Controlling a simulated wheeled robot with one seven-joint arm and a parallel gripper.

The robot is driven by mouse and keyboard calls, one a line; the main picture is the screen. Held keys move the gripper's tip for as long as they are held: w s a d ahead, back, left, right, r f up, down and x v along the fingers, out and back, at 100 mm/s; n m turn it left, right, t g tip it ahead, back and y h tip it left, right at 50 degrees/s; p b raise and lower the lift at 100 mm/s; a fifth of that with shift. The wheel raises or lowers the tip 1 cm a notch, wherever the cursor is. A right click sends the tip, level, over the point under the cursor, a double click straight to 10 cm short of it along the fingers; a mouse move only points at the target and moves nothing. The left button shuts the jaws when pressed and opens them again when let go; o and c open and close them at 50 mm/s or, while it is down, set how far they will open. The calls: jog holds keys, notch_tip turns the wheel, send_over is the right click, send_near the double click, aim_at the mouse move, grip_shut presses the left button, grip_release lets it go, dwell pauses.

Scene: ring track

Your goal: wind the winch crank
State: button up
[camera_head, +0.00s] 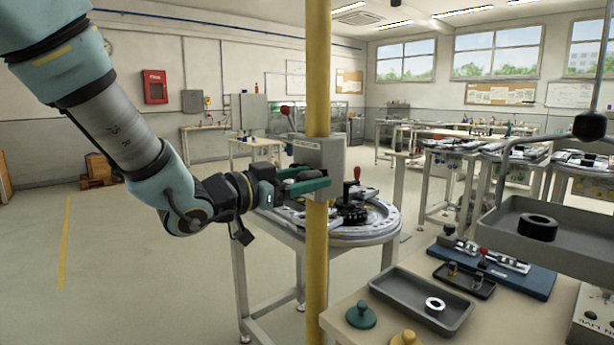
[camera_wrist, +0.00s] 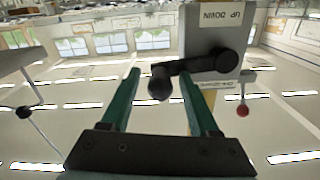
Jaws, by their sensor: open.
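The winch is a grey box (camera_head: 327,155) on a yellow post (camera_head: 318,60); its "UP DOWN" label shows in the wrist view, where the box (camera_wrist: 212,30) is at the upper right. The black crank (camera_wrist: 190,66) sticks out from the box toward the left, with a dark rounded handle (camera_wrist: 160,84) at its end. My gripper (camera_wrist: 160,75) is open, its two green fingers on either side of the handle in that view. Whether they touch it I cannot tell.
A small lever with a red ball (camera_wrist: 243,111) is on the box. A round track table (camera_head: 375,232) stands behind the post. A bench (camera_head: 510,325) with a grey tray (camera_head: 390,292) is at the front right. Open floor lies left.

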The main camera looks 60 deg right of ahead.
grip_shut()
dwell(0.4)
dwell(0.9)
